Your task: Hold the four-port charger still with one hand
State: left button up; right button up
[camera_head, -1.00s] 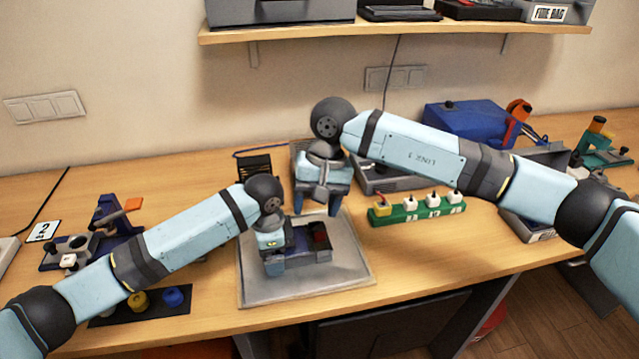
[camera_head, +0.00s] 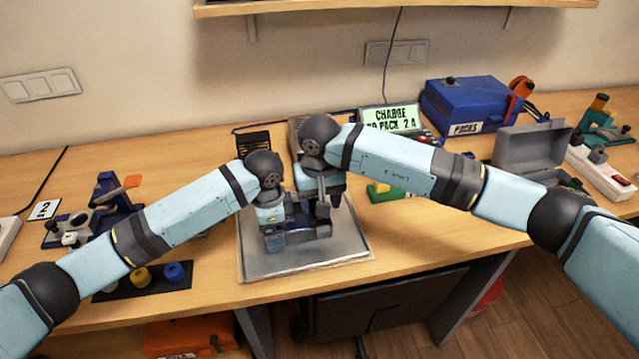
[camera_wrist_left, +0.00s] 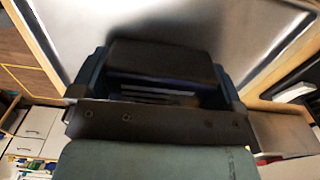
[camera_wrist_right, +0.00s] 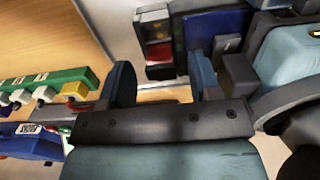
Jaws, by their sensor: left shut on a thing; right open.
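A dark blue unit (camera_head: 313,231) rests on the grey mat (camera_head: 262,262); I take it for the four-port charger, though its ports cannot be made out. My left gripper (camera_head: 284,238) is shut on its left part. In the left wrist view a dark block (camera_wrist_left: 165,62) fills the space between the fingers. My right gripper (camera_head: 324,204) is open, just above the unit's right part and close to the left gripper. In the right wrist view a grey piece with red and pale windows (camera_wrist_right: 155,40) shows beyond the open fingers; contact cannot be told.
A green strip with plugs (camera_wrist_right: 50,88) is partly hidden behind my right arm. A lit display (camera_head: 391,118) reads CHARGE. A blue packs box (camera_head: 470,104) and an open grey case (camera_head: 525,150) stand right. A black tray (camera_head: 140,283) lies front left.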

jog(key=shift+f, duration=0.6)
jog(key=c, duration=1)
jog(key=shift+c, duration=0.2)
jog(key=shift+r, duration=1.6)
jog(key=shift+r, duration=1.95)
